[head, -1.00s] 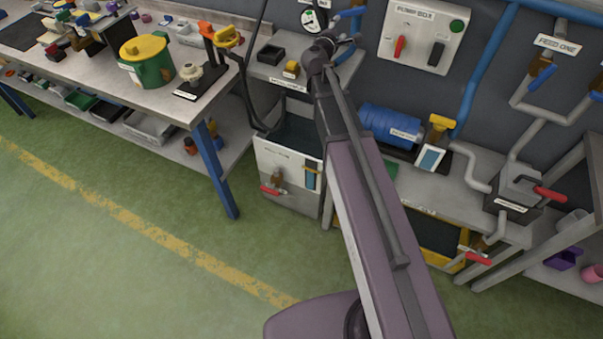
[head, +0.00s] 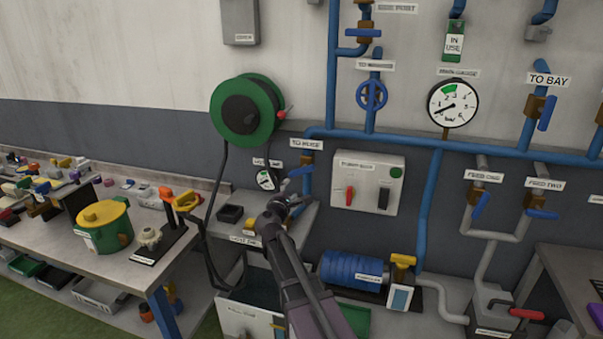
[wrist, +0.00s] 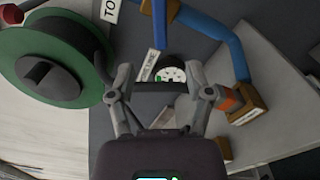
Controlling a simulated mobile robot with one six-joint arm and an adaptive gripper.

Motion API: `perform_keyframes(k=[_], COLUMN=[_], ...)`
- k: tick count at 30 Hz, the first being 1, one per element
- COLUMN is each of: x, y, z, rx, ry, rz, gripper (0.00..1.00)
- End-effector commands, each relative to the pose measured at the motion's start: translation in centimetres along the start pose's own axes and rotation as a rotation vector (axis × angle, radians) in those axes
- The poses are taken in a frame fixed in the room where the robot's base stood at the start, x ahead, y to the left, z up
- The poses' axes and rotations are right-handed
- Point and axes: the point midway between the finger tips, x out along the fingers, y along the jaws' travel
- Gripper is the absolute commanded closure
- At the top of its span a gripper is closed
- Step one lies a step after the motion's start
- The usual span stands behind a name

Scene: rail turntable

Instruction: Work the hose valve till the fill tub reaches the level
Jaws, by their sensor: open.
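The hose valve's blue lever (head: 300,172) sits under the "TO HOSE" label (head: 306,144) on a blue wall pipe in the head view. My gripper (head: 284,202) is just below and left of it there, apart as far as I can tell. In the wrist view my gripper (wrist: 161,82) is open and empty, with a small white gauge (wrist: 172,70) seen between its fingers. A blue bar (wrist: 158,28), seemingly the lever, lies ahead of the fingers. The fill tub (head: 240,318) is at the bottom of the head view, partly hidden by my arm; its level is unreadable.
A green hose reel (head: 246,110) hangs on the wall left of the valve, its dark hose running down. A switch box (head: 366,182) and a blue pump (head: 350,270) are to the right. A workbench (head: 180,255) with a green-yellow pot (head: 104,228) stands left.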

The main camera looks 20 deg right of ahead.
Motion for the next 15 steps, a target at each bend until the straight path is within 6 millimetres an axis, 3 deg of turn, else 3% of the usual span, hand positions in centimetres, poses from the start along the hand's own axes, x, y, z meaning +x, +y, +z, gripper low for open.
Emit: perform_keyframes(k=[8, 15], x=[0.4, 2.3], y=[0.0, 0.0], z=[0.0, 0.0], rx=[0.0, 0.0], ry=[-0.001, -0.001], rz=[0.0, -0.001], gripper=[0.34, 0.34])
